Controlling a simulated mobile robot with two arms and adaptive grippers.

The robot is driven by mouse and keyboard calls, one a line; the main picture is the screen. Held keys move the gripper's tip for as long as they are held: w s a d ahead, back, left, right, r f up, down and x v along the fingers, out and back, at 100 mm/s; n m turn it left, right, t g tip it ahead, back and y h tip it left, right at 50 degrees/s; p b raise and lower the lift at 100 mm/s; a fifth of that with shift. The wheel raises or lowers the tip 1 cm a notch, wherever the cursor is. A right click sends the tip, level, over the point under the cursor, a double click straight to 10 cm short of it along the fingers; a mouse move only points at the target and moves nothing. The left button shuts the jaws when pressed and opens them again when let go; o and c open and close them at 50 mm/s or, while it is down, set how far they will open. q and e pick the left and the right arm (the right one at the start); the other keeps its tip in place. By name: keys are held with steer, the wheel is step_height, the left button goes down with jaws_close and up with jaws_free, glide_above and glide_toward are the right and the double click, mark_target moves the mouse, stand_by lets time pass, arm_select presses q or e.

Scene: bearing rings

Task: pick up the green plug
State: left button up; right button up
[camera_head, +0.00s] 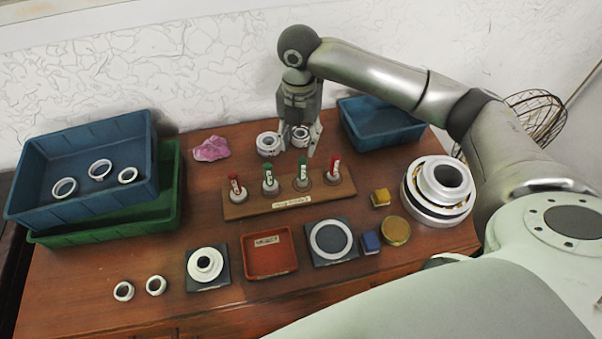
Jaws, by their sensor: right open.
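Two green plugs stand upright in the wooden rack (290,202). The left green plug (268,176) is second from the left, and the other green plug (303,173) is beside it to the right. A red plug (235,185) stands at the left end and another red plug (334,167) at the right end. My right gripper (298,150) points down with its fingers apart and empty, close to the right green plug in the picture. I cannot tell how far above or behind the plug it is. My left gripper does not show.
White rings (268,144) lie behind the rack, partly behind my gripper. A blue bin (80,195) with several rings sits on a green bin (165,205) at left. A red tray (270,268) and stacked large rings (437,214) are in front and right. Another blue bin (384,138) stands behind.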

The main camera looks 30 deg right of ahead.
mark_target(303, 159)
step_height(303, 159, down, 3)
steer(key=shift+f, duration=0.1)
steer(key=f+p, duration=0.1)
steer(key=f, duration=0.3)
steer(key=shift+s+d+p, duration=0.2)
steer(key=shift+s+p, duration=0.15)
steer(key=shift+s, duration=0.05)
steer(key=shift+f, duration=0.6)
steer(key=shift+c, duration=0.9)
jaws_close()
